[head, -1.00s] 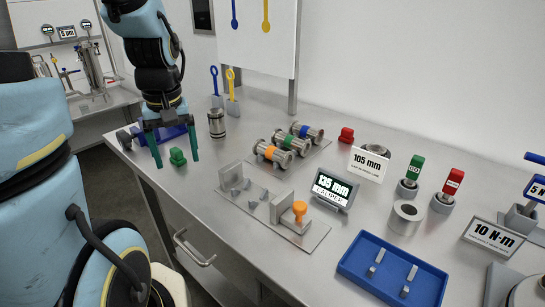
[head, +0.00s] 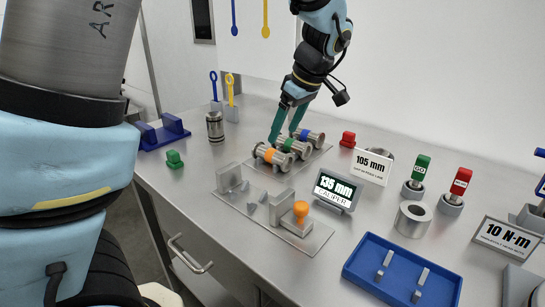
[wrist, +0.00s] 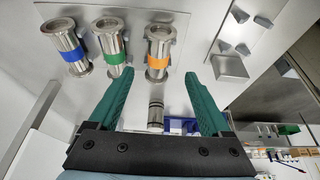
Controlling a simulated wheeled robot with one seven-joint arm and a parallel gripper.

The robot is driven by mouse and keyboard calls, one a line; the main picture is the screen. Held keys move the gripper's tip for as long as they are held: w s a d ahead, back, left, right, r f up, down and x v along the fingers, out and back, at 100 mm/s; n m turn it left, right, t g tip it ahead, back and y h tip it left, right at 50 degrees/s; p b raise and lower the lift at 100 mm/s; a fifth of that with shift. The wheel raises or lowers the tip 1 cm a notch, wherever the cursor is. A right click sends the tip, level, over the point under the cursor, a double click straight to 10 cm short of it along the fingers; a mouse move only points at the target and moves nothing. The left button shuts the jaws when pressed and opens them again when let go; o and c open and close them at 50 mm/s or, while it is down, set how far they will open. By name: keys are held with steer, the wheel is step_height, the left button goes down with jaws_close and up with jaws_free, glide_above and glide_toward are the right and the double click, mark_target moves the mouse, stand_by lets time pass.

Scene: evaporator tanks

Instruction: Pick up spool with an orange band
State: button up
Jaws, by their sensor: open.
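The spool with an orange band (head: 271,156) lies on a thin plate on the bench, nearest the front of a row of three. The green-banded spool (head: 292,147) and blue-banded spool (head: 309,138) lie behind it. In the wrist view the orange-banded spool (wrist: 158,56) is ahead of and between the spread fingers, with the green-banded spool (wrist: 112,52) and blue-banded spool (wrist: 69,50) to its left. My gripper (head: 282,125) is open and empty, above and behind the row; it also shows in the wrist view (wrist: 160,90). In the head view its fingertips partly overlap the spools.
A caliper display (head: 333,189) and a fixture plate with an orange knob (head: 300,209) stand in front of the spools. A red block (head: 347,139) and 105 mm sign (head: 371,166) are to the right.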

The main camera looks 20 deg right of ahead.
mark_target(274, 150)
steer(key=p+x, duration=0.2)
steer(key=x, duration=0.6)
steer(key=shift+w+f, duration=0.1)
steer(key=shift+w, duration=0.2)
steer(key=shift+c, duration=0.4)
jaws_close()
